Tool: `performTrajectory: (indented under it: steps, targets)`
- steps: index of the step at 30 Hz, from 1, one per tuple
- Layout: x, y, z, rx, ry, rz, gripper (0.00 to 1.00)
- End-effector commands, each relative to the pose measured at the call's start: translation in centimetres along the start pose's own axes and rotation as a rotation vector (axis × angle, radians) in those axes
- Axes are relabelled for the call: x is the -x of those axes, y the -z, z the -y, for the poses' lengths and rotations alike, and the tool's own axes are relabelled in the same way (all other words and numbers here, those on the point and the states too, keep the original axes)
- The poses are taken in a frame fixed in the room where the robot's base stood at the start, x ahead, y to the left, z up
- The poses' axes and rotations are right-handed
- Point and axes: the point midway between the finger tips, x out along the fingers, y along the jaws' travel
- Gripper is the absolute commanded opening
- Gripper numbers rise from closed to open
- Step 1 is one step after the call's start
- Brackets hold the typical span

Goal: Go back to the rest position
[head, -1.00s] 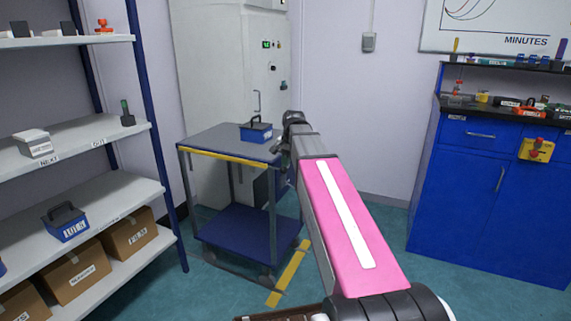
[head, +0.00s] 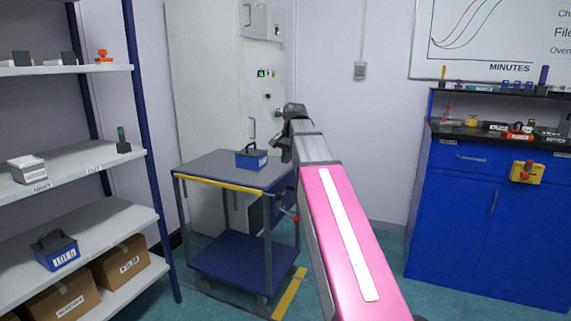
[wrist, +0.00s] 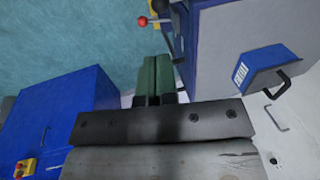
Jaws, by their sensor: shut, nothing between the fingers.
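My gripper (head: 286,155) is at the far end of my pink-and-white arm, held out in the middle of the head view. It appears near the right edge of the trolley top, but its exact height above it is hard to tell. In the wrist view its green fingers (wrist: 157,75) lie together, shut, with nothing between them. The fingers are clear of the trolley in that view, with floor beyond them.
A blue trolley (head: 215,166) carries a blue box (head: 251,157). A red-knobbed lever (wrist: 143,20) shows beside the trolley. Shelving (head: 75,165) stands left, a grey machine cabinet (head: 210,60) behind, and a blue cabinet (head: 470,220) right. Floor between is clear.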

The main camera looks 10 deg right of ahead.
Motion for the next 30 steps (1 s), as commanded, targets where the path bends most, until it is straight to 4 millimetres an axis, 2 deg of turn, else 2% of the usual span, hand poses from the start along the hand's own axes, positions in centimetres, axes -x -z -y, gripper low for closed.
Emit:
performTrajectory:
  steps: [9, 13, 17, 20, 30]
  targets:
    - [-0.1, 0.0, 0.0, 0.001, -0.001, 0.001, 0.0]
    - [-2.0, -0.5, -0.5, 0.019, -0.008, 0.004, 0.0]
    - [-6.0, -1.5, -1.6, 0.063, -0.023, 0.01, 0.0]
    - [-9.7, -2.5, -2.6, 0.11, -0.039, 0.016, 0.0]
    - [-21.0, -7.0, -6.8, 0.274, -0.089, 0.038, 0.0]
